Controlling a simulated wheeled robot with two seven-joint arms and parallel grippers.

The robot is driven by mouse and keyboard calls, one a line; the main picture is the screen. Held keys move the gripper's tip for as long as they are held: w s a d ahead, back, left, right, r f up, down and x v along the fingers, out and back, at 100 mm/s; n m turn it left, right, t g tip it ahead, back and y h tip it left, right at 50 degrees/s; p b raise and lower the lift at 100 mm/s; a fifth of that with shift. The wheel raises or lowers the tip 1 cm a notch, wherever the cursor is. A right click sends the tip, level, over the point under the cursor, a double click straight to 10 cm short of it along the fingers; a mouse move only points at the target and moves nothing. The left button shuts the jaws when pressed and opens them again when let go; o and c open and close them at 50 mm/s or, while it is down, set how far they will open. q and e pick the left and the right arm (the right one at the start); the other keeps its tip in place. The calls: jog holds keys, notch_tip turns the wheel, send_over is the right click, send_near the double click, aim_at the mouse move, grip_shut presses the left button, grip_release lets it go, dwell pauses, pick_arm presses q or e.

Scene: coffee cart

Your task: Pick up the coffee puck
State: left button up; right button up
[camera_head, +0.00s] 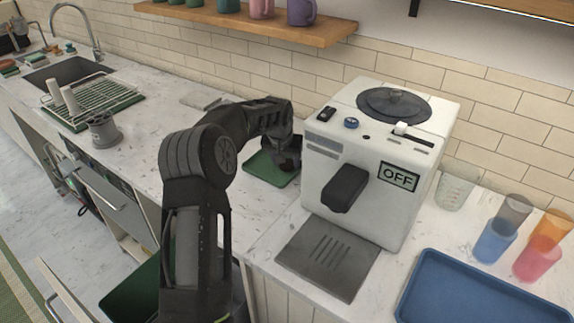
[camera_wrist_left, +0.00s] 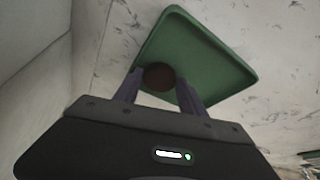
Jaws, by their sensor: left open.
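The coffee puck (camera_wrist_left: 159,77) is a small dark brown disc. In the left wrist view it lies on a green tray (camera_wrist_left: 210,62), near the tray's edge. The tray (camera_head: 262,172) also shows in the head view, on the counter left of the coffee machine. My left gripper (camera_wrist_left: 163,88) is open, with its two fingers on either side of the puck. I cannot tell whether they touch it. In the head view my left gripper (camera_head: 287,163) is over the tray, and the puck is hard to make out there. My right gripper is not in view.
The white coffee machine (camera_head: 385,150), marked OFF, stands just right of my left gripper. A blue tray (camera_head: 480,292) and several cups are farther right. A dark grinder-like item (camera_head: 103,130) and a dish rack (camera_head: 93,100) stand at left. A mug shelf (camera_head: 240,24) hangs above.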

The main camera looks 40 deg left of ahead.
aim_at(287, 165)
pick_arm(q)
jog(key=shift+c, duration=0.3)
jog(key=c, duration=0.9)
jog(key=shift+c, duration=0.2)
notch_tip(287, 165, up, 10)
jog(key=b, duration=0.1)
jog(key=shift+b, duration=0.3)
